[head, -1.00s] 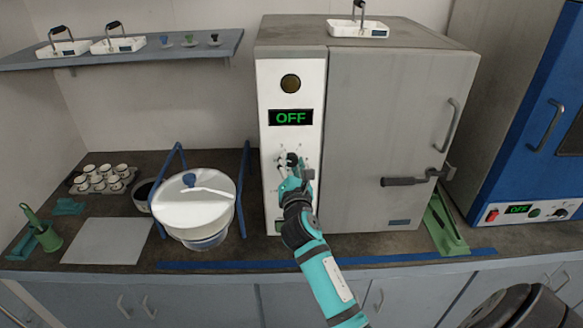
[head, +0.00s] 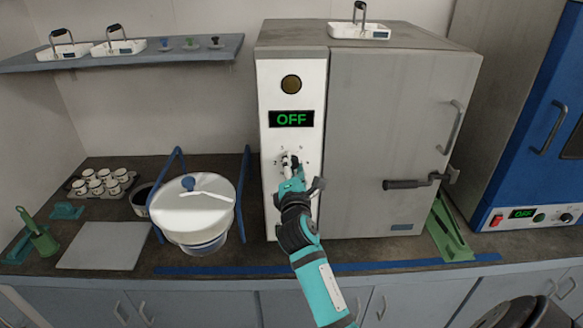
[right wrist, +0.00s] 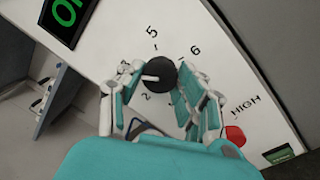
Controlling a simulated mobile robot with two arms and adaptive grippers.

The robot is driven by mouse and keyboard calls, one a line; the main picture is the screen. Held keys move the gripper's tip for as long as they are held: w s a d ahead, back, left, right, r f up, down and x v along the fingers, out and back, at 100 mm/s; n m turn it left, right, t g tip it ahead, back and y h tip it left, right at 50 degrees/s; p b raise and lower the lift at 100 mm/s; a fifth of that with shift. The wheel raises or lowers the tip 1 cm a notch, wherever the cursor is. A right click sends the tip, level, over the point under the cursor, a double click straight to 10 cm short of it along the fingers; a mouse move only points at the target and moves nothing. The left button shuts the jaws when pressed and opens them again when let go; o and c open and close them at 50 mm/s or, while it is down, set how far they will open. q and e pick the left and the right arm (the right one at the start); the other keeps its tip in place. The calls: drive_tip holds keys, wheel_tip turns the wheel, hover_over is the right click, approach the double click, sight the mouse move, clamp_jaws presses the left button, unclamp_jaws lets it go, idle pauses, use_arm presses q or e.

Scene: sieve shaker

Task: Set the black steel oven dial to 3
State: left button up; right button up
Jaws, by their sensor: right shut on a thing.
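The steel oven (head: 400,120) stands on the counter, with a white control panel on its left side. Its display (head: 291,119) reads OFF in green. The black dial (right wrist: 155,78) sits below the display and has a white pointer, which points left in the right wrist view. The numbers 2, 5 and 6 and the word HIGH show around it. The number at the pointer is hidden by a finger. My right gripper (head: 291,168) is shut on the dial, its fingers (right wrist: 154,88) on both sides of it. My left gripper is not in view.
A red button or lamp (right wrist: 235,135) sits low on the panel. A white lidded pot (head: 192,210) stands left of the oven, and a blue oven (head: 525,140) stands to the right.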

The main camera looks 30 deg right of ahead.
drive_tip(key=o, duration=1.1)
drive_tip(key=shift+o, duration=0.2)
drive_tip(key=shift+s, duration=0.1)
drive_tip(key=v, duration=1.1)
drive_tip(key=shift+s+a, duration=0.25)
drive_tip(key=shift+s, duration=0.1)
drive_tip(key=shift+f, duration=0.15)
